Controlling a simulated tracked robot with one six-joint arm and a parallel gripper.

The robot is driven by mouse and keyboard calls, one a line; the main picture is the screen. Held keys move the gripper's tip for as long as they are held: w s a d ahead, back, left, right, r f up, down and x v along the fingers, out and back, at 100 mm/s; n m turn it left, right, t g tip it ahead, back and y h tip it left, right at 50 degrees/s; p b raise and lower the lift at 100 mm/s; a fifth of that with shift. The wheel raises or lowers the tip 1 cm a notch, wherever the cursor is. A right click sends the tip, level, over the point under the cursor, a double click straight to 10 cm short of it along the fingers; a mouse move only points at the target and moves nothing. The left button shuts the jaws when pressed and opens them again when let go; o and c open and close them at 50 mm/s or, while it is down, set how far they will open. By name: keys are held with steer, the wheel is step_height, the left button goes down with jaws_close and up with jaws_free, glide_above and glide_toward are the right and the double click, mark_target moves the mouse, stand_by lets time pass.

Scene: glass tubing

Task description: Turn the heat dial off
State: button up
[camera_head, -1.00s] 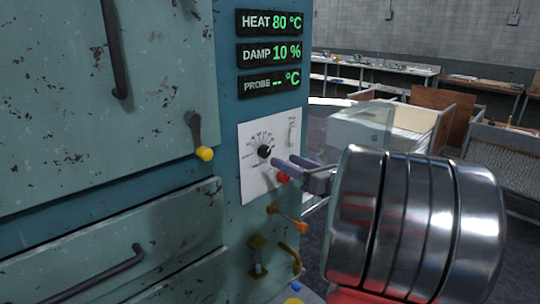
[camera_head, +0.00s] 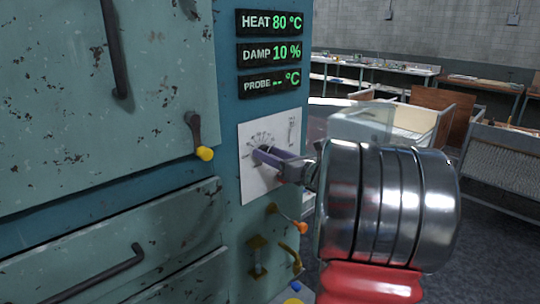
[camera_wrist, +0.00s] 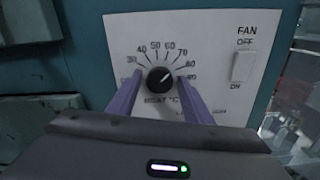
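The heat dial (camera_wrist: 160,77) is a round black knob on a white panel (camera_wrist: 200,30), ringed by printed numbers. Its white pointer mark slants to the upper right, towards the 80 side. My gripper (camera_head: 259,152) is at the panel, with its two purple fingers in front of the dial. In the wrist view the fingers stand apart, one left and one right of the dial, with gaps showing beside the knob. The fingers hide the dial in the head view. The heat readout (camera_head: 272,22) shows 80 °C.
A fan switch (camera_wrist: 243,66) sits right of the dial. Below the panel are an orange-tipped lever (camera_head: 287,218) and a brass fitting (camera_head: 257,256). Displays read damp 10 % and a blank probe.

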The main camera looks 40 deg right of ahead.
steer(key=c, duration=0.9)
steer(key=shift+o, duration=0.2)
steer(key=shift+n, duration=0.4)
steer(key=n, duration=1.8)
steer(key=f+n, duration=0.1)
steer(key=n, duration=0.8)
steer(key=shift+a, duration=0.2)
